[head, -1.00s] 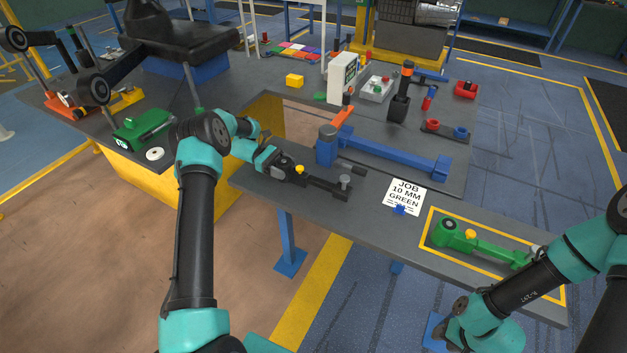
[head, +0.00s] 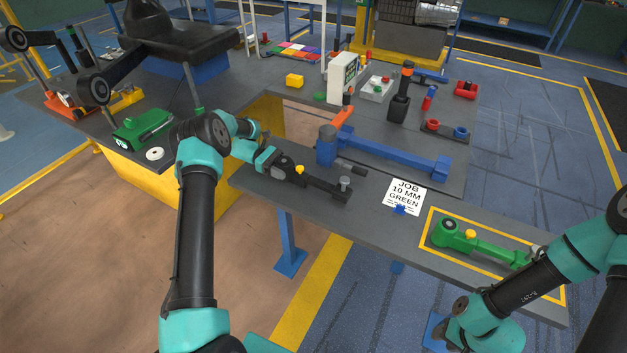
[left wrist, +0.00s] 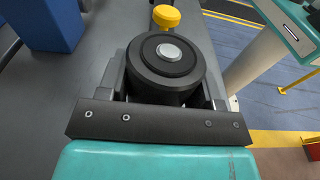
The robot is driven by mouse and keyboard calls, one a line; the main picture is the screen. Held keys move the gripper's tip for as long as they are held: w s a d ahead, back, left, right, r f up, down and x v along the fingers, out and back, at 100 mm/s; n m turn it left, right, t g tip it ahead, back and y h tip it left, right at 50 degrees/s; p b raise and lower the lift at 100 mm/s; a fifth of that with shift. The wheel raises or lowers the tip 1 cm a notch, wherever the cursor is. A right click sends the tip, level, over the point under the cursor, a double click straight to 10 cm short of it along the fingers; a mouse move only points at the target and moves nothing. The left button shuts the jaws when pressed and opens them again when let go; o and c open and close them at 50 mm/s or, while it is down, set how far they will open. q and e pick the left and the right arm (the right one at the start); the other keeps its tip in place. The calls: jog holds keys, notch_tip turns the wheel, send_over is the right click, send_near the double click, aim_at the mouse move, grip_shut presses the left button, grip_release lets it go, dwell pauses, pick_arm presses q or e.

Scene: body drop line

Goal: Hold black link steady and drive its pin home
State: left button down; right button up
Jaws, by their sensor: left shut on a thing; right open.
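The black link (head: 322,185) lies along the grey bench, with a yellow knob (head: 299,170) near its left end. A grey pin (head: 345,183) stands upright at its right end; how deep it sits cannot be told. My left gripper (head: 283,167) is shut on the link's round left end. In the left wrist view, that black round end (left wrist: 165,70) with its pale centre sits between the jaws, the yellow knob (left wrist: 166,17) just beyond.
A blue link (head: 390,155) lies behind the black one. A green link (head: 480,246) lies in a yellow outline at the right, partly near my right arm. A black stand (head: 399,105) rises farther back.

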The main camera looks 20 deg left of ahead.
pick_arm(q)
jog(key=shift+c, duration=1)
grip_release()
jog(key=shift+w+a+r, duration=0.1)
jog(key=shift+a+r, duration=0.05)
jog(key=shift+a, duration=1.1)
jog(key=shift+w+a+r, duration=0.1)
jog(key=shift+w+a, duration=0.05)
jog(key=shift+a, duration=1.05)
jog(key=shift+w+a+r, duration=0.1)
jog(key=shift+a+r, duration=0.05)
jog(key=shift+a, duration=1.1)
